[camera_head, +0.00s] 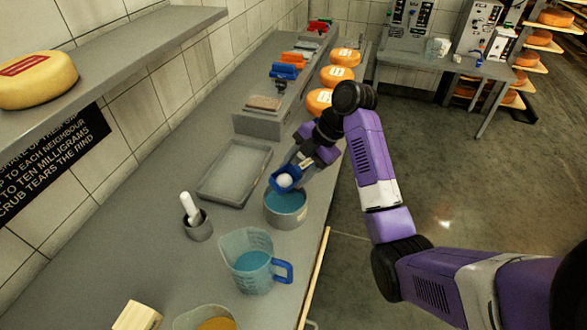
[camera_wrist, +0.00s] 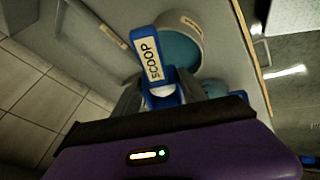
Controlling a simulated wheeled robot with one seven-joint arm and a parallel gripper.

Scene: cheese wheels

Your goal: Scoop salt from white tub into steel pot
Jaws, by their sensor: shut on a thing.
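My gripper (camera_head: 300,164) is shut on a blue scoop (camera_head: 276,184), which holds a white heap, apparently salt (camera_head: 285,180). The scoop is over or just above the far rim of the steel pot (camera_head: 285,218), which holds blue liquid. I cannot tell whether scoop and pot touch. In the wrist view, the blue scoop (camera_wrist: 146,52) has a "SCOOP" label and a little white shows near it, with a round vessel of blue liquid behind. No white tub can be made out in either view.
A clear jug (camera_head: 250,282) of blue liquid stands in front of the pot. A mortar with a white pestle (camera_head: 190,208) and an empty grey tray (camera_head: 232,176) are to the left. A container of yellow liquid (camera_head: 210,322) and a pale block (camera_head: 138,316) are nearest. The bench edge is right.

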